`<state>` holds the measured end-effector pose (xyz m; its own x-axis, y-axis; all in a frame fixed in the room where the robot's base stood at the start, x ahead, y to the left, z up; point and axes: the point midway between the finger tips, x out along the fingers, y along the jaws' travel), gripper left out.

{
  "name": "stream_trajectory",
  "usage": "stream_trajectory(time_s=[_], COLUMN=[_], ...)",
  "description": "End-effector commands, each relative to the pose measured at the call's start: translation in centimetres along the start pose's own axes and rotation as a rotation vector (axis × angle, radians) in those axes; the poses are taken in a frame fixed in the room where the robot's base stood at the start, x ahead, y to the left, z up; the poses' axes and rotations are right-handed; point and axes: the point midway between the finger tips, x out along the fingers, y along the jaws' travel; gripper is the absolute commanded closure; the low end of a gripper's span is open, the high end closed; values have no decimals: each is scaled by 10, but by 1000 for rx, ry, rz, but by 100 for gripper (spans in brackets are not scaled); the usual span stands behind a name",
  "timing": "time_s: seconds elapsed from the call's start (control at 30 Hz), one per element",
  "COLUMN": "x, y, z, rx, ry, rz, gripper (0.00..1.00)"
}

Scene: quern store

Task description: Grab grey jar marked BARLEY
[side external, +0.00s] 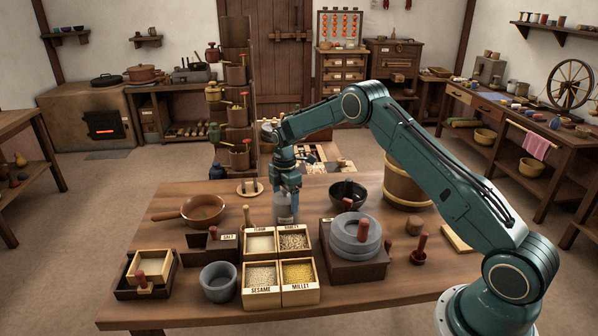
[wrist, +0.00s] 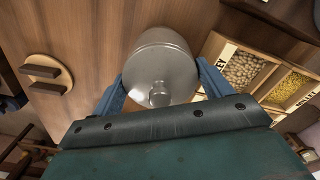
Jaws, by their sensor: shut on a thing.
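A grey lidded jar (side external: 284,212) is at the far middle of the table, just behind the grain boxes. It looks upright; I cannot tell whether its base touches the table. No marking on it is readable. My gripper (side external: 286,196) comes down over it from above. In the wrist view, the jar's round lid and knob (wrist: 160,75) sit between the two blue fingers of my gripper (wrist: 162,78), which are shut on its sides.
Open grain boxes (side external: 262,292) stand in front of the jar. A stone quern (side external: 355,236) and black bowl (side external: 348,193) are to the right. A copper pan (side external: 203,209) and wooden lid (side external: 250,188) are to the left. Bare tabletop (side external: 170,190) lies at the far left.

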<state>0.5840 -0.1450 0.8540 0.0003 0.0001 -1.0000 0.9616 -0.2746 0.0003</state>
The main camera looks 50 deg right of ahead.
Motion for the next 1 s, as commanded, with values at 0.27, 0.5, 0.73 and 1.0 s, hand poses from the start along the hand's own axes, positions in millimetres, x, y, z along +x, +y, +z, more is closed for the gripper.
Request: stream_trajectory(time_s=[0.27,0.5,0.73,1.0], x=[-32,-79,-129,-174], y=[1,2,1,1], z=[0,0,0,0], rx=[0,0,0,0], ry=[0,0,0,0], rz=[5,7,6,5], gripper=[73,73,73,73])
